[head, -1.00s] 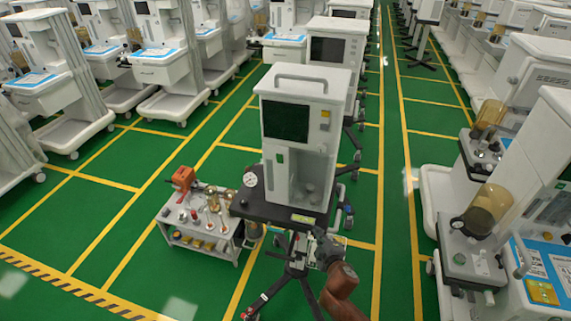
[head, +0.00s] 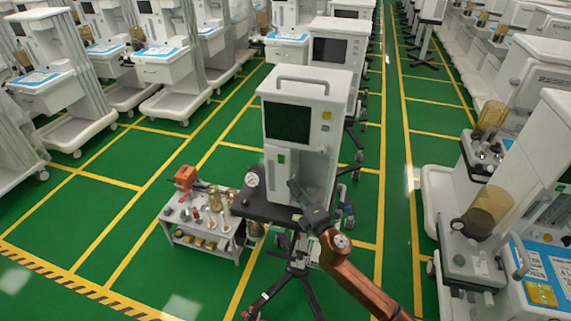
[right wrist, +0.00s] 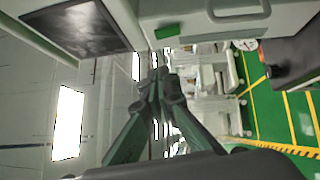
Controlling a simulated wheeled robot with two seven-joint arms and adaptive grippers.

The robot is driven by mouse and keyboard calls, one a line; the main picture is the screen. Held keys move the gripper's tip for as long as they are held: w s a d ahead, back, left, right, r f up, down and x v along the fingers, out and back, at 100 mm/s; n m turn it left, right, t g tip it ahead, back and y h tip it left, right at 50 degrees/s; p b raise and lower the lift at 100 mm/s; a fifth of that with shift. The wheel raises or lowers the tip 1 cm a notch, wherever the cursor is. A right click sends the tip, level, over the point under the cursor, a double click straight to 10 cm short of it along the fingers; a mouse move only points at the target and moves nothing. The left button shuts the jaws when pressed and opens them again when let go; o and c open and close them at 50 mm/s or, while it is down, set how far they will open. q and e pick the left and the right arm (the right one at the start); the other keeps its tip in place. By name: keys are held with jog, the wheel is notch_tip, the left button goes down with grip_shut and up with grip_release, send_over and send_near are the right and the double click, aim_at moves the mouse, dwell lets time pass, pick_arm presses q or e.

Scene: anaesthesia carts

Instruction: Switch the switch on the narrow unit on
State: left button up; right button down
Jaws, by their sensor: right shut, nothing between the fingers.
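The narrow unit (head: 340,90) is a tall white cabinet with a top handle and a dark screen, standing in the middle of the head view. A small green piece on its front (head: 281,158), below the screen, looks like the switch; which way it is set cannot be told. In the right wrist view this green switch (right wrist: 167,31) shows beyond my fingertips. My right gripper (head: 294,185) is shut and empty in front of the unit's lower open bay, below and right of the switch. Its closed fingers (right wrist: 158,78) appear apart from the switch. My left gripper is out of view.
A black shelf (head: 262,210) with a round gauge (head: 252,178) juts out under the unit. A grey low cart (head: 200,236) with small parts stands to the left. More machines line both sides; green floor (head: 110,205) is free at left.

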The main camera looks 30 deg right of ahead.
send_near(280, 156)
jog(key=w+a, duration=0.2)
jog(key=w, duration=0.1)
jog(key=shift+w+d+r+p, duration=0.25)
jog(key=shift+w+d+p, duration=0.05)
jog(key=shift+w+d, duration=0.95)
jog(key=shift+r, duration=0.1)
